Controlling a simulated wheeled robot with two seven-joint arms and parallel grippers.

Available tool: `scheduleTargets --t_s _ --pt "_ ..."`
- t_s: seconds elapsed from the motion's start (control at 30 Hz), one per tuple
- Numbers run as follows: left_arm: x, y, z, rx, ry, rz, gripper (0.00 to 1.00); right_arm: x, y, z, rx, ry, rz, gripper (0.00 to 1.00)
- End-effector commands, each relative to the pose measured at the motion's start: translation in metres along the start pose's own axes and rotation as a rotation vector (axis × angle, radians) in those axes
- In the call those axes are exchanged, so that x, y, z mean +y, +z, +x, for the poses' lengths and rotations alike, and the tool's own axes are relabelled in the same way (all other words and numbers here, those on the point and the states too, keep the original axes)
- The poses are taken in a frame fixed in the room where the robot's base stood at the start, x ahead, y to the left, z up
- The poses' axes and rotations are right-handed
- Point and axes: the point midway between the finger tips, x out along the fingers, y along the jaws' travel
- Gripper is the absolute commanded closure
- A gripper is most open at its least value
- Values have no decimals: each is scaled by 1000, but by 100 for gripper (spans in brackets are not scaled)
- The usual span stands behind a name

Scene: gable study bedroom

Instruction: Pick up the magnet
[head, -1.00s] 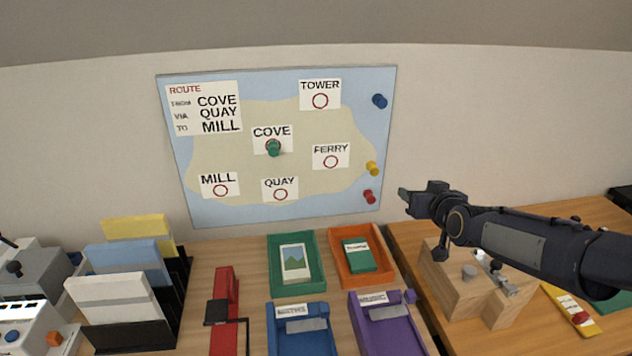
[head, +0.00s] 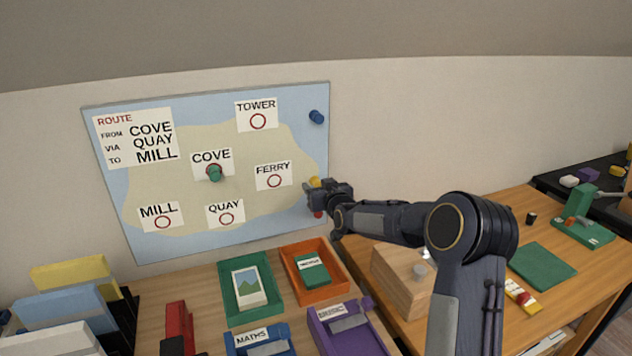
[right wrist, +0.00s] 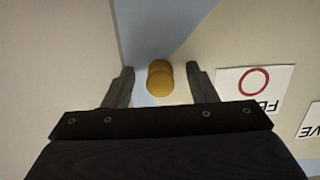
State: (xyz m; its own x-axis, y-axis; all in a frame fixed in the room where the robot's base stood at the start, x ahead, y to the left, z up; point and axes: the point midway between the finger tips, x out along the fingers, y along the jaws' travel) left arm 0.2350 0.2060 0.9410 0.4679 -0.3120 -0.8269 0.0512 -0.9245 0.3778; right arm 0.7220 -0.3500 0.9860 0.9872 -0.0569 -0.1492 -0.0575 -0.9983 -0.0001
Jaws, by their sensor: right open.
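A yellow magnet (right wrist: 160,78) sits on the right edge strip of the map board (head: 240,108). In the right wrist view it lies between the open fingers of my right gripper (right wrist: 162,88), with a gap on each side. In the head view my right gripper (head: 312,188) is at the board's right edge and partly covers the yellow magnet (head: 315,182). A red magnet (head: 318,213) shows just below the gripper, partly hidden. A blue magnet (head: 316,117) is higher on the same edge. A green magnet (head: 214,173) is on the COVE circle. My left gripper is not in view.
Below the board are a green tray (head: 228,298), an orange tray (head: 332,285), a purple holder (head: 372,340) and a blue holder (head: 235,345). A wooden block (head: 392,275) stands below my right arm. The wall right of the board is bare.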

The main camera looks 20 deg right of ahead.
Motion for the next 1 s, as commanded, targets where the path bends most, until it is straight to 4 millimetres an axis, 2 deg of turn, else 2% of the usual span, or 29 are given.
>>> scheduleTargets --t_s 0.2,0.5,1.0 --pt "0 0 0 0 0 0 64 0 0 1 -1 0 0 48" --pt "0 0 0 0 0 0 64 0 0 1 -1 -1 0 87" --pt "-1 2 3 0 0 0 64 0 -5 -3 1 0 0 87"
